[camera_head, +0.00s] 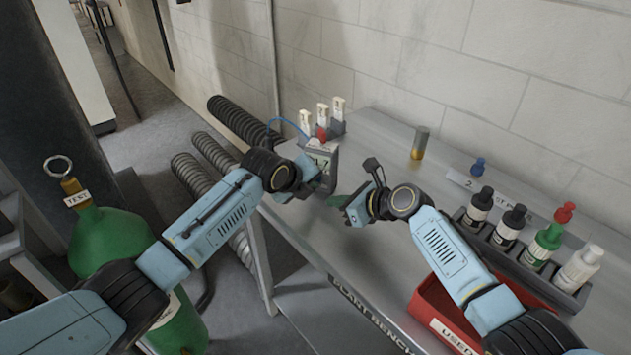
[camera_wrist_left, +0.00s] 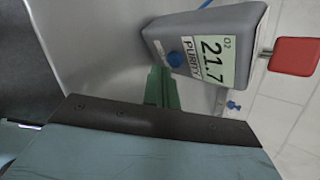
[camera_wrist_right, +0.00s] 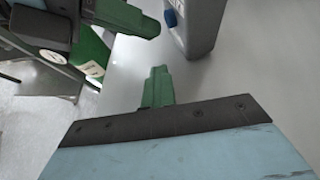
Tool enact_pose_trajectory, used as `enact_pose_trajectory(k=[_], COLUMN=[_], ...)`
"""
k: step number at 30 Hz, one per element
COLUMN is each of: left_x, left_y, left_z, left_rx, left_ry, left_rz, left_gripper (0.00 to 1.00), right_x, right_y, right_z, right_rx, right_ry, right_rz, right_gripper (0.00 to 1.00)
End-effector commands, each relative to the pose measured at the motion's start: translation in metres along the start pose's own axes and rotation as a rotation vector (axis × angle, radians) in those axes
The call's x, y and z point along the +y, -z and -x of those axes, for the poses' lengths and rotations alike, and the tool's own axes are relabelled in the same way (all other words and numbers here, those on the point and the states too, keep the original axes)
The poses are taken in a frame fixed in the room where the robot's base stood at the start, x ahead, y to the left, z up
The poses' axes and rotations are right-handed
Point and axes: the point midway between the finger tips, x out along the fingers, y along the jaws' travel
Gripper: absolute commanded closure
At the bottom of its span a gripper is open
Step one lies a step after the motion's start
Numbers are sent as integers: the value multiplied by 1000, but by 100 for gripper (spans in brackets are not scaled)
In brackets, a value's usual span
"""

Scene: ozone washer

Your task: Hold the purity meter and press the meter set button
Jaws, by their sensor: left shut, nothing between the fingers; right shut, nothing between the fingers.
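The grey purity meter (camera_head: 322,155) stands toward the back left of the bench. My right gripper (camera_head: 338,201) is shut and empty to the right of the left one. In the right wrist view its fingertips (camera_wrist_right: 158,88) are below the meter's edge (camera_wrist_right: 198,25), apart from it; the blue button (camera_wrist_right: 170,18) shows there.
White pieces (camera_head: 322,115) stand in a holder behind the meter. A brass-and-grey cylinder (camera_head: 419,143) stands farther right. A rack of bottles (camera_head: 512,240) and a red tray (camera_head: 437,318) are on the right. A green gas cylinder (camera_head: 110,240) stands left of the bench.

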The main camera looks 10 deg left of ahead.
Motion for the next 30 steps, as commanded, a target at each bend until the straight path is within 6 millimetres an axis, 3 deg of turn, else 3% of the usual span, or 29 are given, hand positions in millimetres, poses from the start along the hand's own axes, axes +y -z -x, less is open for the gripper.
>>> enact_pose_trajectory(k=[20, 30], left_x=[9, 26], left_y=[8, 25], left_z=[12, 34], left_rx=[0, 0], left_ry=[-1, -1], left_rz=[-1, -2], left_gripper=[100, 100], right_x=[0, 0], right_y=[0, 0], right_z=[0, 0], right_rx=[0, 0], right_ry=[0, 0], right_rz=[0, 0], right_gripper=[100, 100])
